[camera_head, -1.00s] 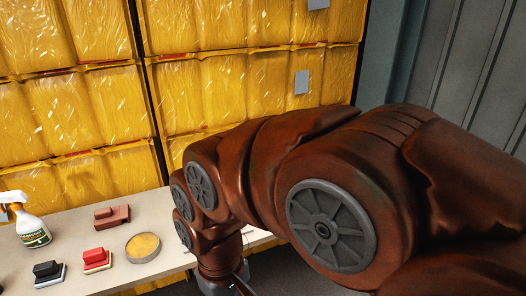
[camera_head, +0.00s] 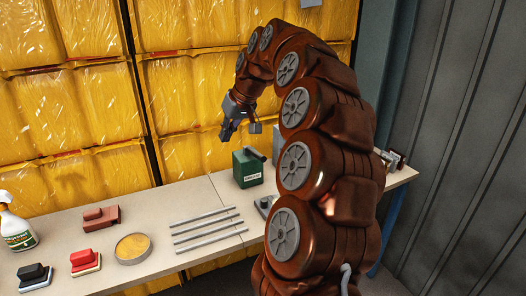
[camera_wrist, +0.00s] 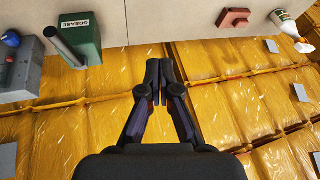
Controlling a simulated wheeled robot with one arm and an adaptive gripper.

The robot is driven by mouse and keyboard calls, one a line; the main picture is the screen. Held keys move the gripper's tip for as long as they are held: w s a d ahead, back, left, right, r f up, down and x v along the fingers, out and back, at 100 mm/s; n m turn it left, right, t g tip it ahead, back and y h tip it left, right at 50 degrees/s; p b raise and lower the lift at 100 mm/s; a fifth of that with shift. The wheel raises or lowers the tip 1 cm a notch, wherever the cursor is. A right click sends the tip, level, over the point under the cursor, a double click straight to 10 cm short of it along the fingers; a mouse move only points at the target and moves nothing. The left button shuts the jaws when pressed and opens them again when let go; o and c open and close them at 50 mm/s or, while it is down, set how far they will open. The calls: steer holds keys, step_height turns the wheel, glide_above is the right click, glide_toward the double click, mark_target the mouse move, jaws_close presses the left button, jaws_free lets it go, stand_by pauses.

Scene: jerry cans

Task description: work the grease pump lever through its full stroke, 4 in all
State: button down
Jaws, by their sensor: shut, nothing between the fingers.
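The grease pump is a green box (camera_head: 248,168) with a white label, standing on the bench right of the rods. Its dark lever (camera_head: 256,154) slants along the top of the box. In the wrist view the green pump (camera_wrist: 87,36) reads GREASE, and the lever (camera_wrist: 65,47) shows as a grey rod with a dark end beside it. My gripper (camera_head: 227,134) is above the bench, up and to the left of the pump, pointing down and apart from the lever. In the wrist view my gripper (camera_wrist: 158,72) has its fingers together, with nothing between them.
Several metal rods (camera_head: 206,228) lie on the bench (camera_head: 150,205) left of the pump. A yellow-topped round tin (camera_head: 132,248), brushes (camera_head: 85,262) and a spray bottle (camera_head: 14,228) stand farther left. Yellow wrapped stacks (camera_head: 190,90) rise behind. A grey box (camera_wrist: 20,72) flanks the pump.

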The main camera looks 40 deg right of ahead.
steer(key=s+d+m+t+h, duration=0.1)
steer(key=s+d+m+h, duration=0.1)
steer(key=d, duration=1.6)
steer(key=shift+f+m+b, duration=0.25)
steer(key=shift+m+b, duration=0.05)
steer(key=shift+b, duration=0.15)
steer(key=shift+w+f, duration=0.1)
steer(key=shift+w, duration=0.05)
steer(key=p, duration=0.3)
glide_toward(255, 154)
step_height(255, 154, down, 2)
steer(key=w+d, duration=0.2)
steer(key=shift+s+a+f+p, duration=0.15)
steer(key=shift+a+f, duration=0.15)
steer(key=shift+f, duration=0.35)
steer(key=shift+a+f+p, duration=0.15)
steer(key=shift+a+f, duration=0.15)
steer(key=shift+f, duration=0.4)
steer(key=shift+f+t+b, duration=0.15)
steer(key=shift+t+b, duration=0.15)
steer(key=shift+b, duration=0.05)
